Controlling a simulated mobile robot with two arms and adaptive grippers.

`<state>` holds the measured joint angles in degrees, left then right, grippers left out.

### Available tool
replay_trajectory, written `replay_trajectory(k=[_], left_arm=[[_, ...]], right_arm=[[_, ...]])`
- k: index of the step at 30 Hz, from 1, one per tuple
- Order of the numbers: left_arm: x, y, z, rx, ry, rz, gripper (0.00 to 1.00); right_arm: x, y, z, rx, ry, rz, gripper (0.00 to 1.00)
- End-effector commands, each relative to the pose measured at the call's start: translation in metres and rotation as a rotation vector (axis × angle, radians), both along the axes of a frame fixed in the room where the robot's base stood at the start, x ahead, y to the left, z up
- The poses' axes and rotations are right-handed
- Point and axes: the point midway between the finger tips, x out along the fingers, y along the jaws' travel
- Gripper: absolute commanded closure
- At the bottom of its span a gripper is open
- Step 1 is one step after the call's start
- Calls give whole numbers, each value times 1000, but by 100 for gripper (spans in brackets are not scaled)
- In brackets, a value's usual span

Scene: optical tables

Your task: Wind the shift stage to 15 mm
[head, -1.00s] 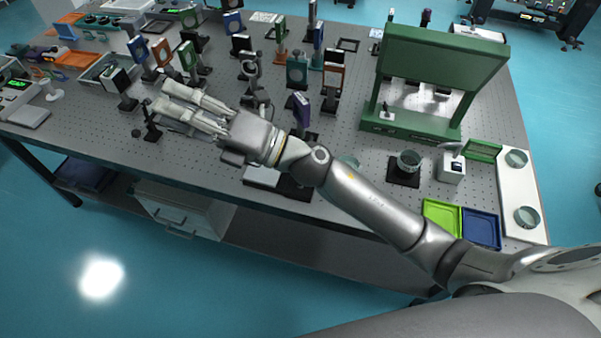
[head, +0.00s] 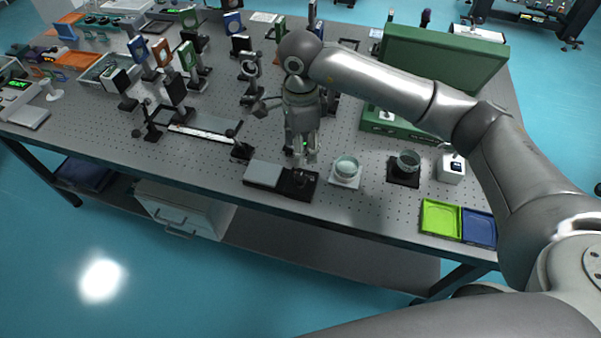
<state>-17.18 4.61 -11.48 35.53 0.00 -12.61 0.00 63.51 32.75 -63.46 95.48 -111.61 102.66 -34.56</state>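A low stage with a grey plate (head: 263,174) on a black base (head: 288,190) lies at the front edge of the table; I take it to be the shift stage. A small dark knob-like part (head: 301,179) stands at its right end. No scale reading on it can be made out. My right gripper (head: 303,158) points down just above and behind that right end. Its fingers look apart with nothing between them. Whether a fingertip touches the knob cannot be told. My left gripper is not in view.
A glass dish on a white base (head: 346,171) and one on a black base (head: 406,167) stand right of the stage. A rail with posts (head: 205,130) lies to its left. Mounted optics crowd behind. Green (head: 441,219) and blue (head: 480,227) trays sit front right.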

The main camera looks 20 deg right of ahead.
Motion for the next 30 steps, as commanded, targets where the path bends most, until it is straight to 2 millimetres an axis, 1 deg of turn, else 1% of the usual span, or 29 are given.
replay_trajectory(k=[5, 12, 15, 18, 23, 30], left_arm=[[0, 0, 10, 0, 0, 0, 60], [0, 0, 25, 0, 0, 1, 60], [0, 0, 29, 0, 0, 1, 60], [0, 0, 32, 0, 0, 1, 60], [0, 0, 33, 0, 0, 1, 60], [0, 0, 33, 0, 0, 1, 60]], right_arm=[[-2, 0, -21, -3, 8, -1, 52], [-2, 1, -67, 0, 9, -1, 52], [-2, 1, -84, 0, 7, 0, 52], [-2, 1, -95, 2, 6, -1, 52], [-1, 1, -105, 2, 4, 1, 52], [-1, 1, -106, 3, 3, 1, 52]])
